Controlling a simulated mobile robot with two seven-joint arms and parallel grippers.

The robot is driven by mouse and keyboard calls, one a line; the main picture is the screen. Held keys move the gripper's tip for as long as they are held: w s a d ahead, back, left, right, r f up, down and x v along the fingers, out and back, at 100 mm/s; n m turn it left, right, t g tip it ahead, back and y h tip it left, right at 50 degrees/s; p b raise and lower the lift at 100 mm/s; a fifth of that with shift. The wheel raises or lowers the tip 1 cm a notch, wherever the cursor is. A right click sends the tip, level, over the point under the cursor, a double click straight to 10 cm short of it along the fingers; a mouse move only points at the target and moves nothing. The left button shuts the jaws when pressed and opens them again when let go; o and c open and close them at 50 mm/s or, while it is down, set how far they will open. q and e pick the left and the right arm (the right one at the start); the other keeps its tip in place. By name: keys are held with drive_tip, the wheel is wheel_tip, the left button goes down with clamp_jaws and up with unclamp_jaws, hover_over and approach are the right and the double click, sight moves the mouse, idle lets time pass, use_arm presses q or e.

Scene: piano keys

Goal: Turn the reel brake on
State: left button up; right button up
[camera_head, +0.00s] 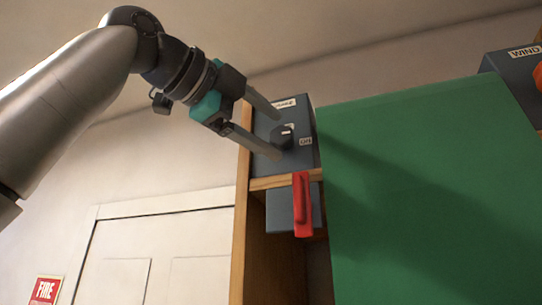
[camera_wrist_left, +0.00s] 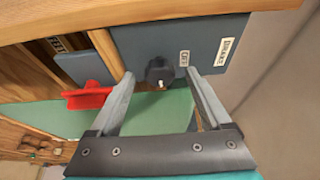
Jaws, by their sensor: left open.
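A dark knob (camera_head: 284,138) sits on a dark grey panel (camera_head: 300,108) with small white labels. In the left wrist view the knob (camera_wrist_left: 160,70) has a pale mark on its edge, and labels that seem to read BRAKE (camera_wrist_left: 227,51) and OFF (camera_wrist_left: 184,58) show beside it. My left gripper (camera_head: 278,135) is open, with one finger on each side of the knob in both views. In the left wrist view the gripper (camera_wrist_left: 160,77) shows a gap between each fingertip and the knob. I cannot tell how deep the fingers reach. My right gripper is not in view.
A red lever (camera_head: 302,205) hangs from a grey box just below the panel. A large green board (camera_head: 420,180) stands to the right. Another dark box labelled WIND (camera_head: 524,52) is at far right. A wooden post (camera_head: 240,215) edges the panel's left.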

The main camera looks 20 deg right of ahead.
use_arm(q)
drive_tip(key=b+v, duration=0.2)
drive_tip(key=v, duration=1.2)
drive_tip(key=shift+s+a, duration=0.15)
drive_tip(key=shift+a, duration=0.05)
drive_tip(key=shift+b, duration=0.3)
